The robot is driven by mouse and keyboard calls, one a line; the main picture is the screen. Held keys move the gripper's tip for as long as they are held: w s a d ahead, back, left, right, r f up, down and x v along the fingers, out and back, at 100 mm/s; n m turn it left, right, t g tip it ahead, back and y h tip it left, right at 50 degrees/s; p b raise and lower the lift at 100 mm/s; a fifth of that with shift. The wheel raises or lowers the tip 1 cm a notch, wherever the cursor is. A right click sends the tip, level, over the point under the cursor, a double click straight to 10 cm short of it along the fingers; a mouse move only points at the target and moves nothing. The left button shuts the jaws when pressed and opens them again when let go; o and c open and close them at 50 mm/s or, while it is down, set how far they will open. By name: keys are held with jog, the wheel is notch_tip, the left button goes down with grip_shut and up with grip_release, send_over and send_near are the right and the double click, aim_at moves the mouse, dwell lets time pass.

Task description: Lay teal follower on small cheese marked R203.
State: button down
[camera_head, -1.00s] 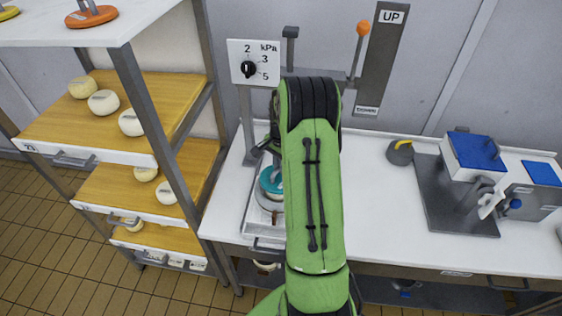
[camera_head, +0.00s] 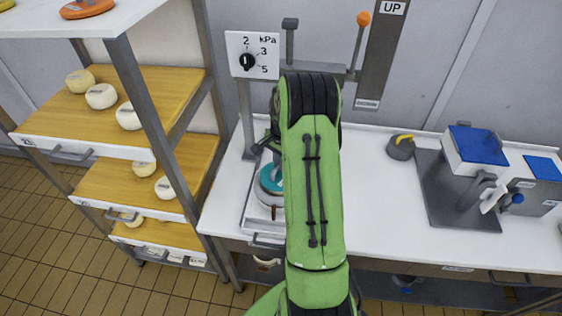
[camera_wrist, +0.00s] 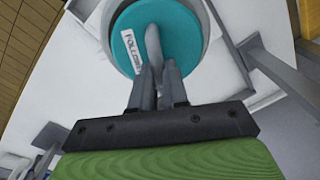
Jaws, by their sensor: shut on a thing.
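The teal follower (camera_wrist: 182,25) is a round disc with a white label and a grey upright handle, seen large in the wrist view. My gripper (camera_wrist: 154,72) is shut on its handle. The disc sits within or just over the rim of a round grey mould (camera_wrist: 204,62); I cannot tell whether it touches anything below. In the head view the follower (camera_head: 269,178) shows to the left of my green arm, over the mould (camera_head: 266,198) on a white tray. No small cheese marked R203 can be made out; whatever lies under the disc is hidden.
A press stand with a kPa dial (camera_head: 248,62) and an orange-knobbed lever (camera_head: 363,20) rises behind the mould. A shelf rack with cheeses (camera_head: 101,97) stands left. A grey weight (camera_head: 401,148) and a blue-topped device (camera_head: 474,145) are right. Bare counter (camera_head: 375,200) lies between.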

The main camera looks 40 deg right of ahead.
jog(key=shift+f+b, duration=0.5)
jog(key=shift+f, duration=0.15)
dwell(0.4)
jog(key=c, duration=1.1)
grip_release()
jog(key=shift+o, duration=0.2)
jog(key=shift+r, duration=0.1)
notch_tip(320, 180, up, 7)
jog(key=p, duration=0.5)
